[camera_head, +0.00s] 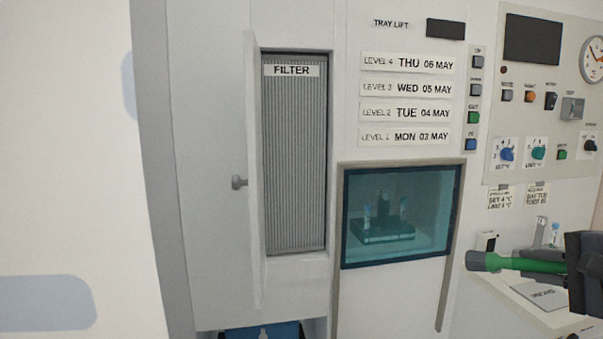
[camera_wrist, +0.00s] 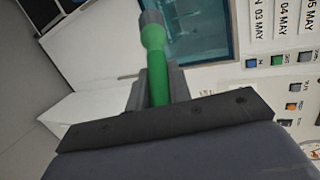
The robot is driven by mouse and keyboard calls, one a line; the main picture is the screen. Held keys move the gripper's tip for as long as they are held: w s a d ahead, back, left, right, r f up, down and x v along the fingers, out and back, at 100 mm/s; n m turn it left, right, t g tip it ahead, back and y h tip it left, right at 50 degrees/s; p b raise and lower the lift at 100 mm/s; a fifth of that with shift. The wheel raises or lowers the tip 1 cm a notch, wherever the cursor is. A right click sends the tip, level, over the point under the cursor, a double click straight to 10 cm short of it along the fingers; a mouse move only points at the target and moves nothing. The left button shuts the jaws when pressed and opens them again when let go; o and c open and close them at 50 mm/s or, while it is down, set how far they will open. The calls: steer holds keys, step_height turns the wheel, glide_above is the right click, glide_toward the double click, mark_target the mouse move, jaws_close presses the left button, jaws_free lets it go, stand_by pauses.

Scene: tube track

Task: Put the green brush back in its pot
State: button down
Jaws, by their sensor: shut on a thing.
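The green brush (camera_head: 520,264) has a grey end and lies roughly level in the head view, pointing left from my gripper (camera_head: 570,268) at the right edge. My gripper is shut on its green handle. In the wrist view the brush (camera_wrist: 156,75) sticks out from between the fingers (camera_wrist: 155,92), with its grey end towards the tray lift window. I cannot clearly make out the brush's pot. A small white holder with a dark top (camera_head: 486,242) stands just behind the grey end, but I cannot tell what it is.
The filter (camera_head: 293,160) sits in a cabinet whose narrow door (camera_head: 252,170) stands open. The tray lift window (camera_head: 400,216) shows a dark rack inside. A white shelf (camera_head: 525,295) with a label lies under the brush. A control panel (camera_head: 545,95) is above.

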steer(key=w+d+p, duration=0.2)
steer(key=d+p, duration=0.3)
steer(key=d, duration=0.4)
steer(key=w+d+p, duration=0.1)
steer(key=d+p, duration=0.4)
steer(key=d, duration=0.4)
steer(key=shift+w+d, duration=0.2)
steer(key=shift+w, duration=0.15)
